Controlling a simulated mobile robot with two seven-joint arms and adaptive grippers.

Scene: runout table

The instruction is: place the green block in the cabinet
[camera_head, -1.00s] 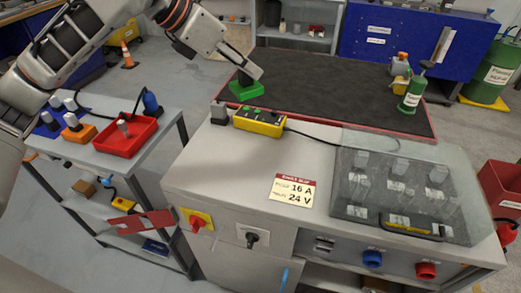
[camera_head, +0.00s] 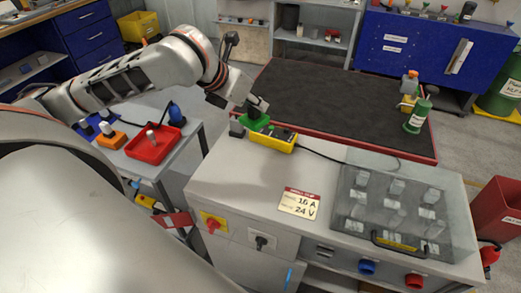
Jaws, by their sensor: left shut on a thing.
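The green block (camera_head: 253,124) is in the jaws of my left gripper (camera_head: 257,107), just behind and left of the yellow control box (camera_head: 273,140). The gripper points down and its fingers partly cover the block. I cannot tell whether the block touches the surface below. A grey cabinet (camera_head: 240,188) with switches and a clear cover is in front. My right gripper is not in view.
A black mat table (camera_head: 330,98) with a red edge lies behind the grey cabinet. A green bottle (camera_head: 417,118) stands at its right. The grey top around the label is clear.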

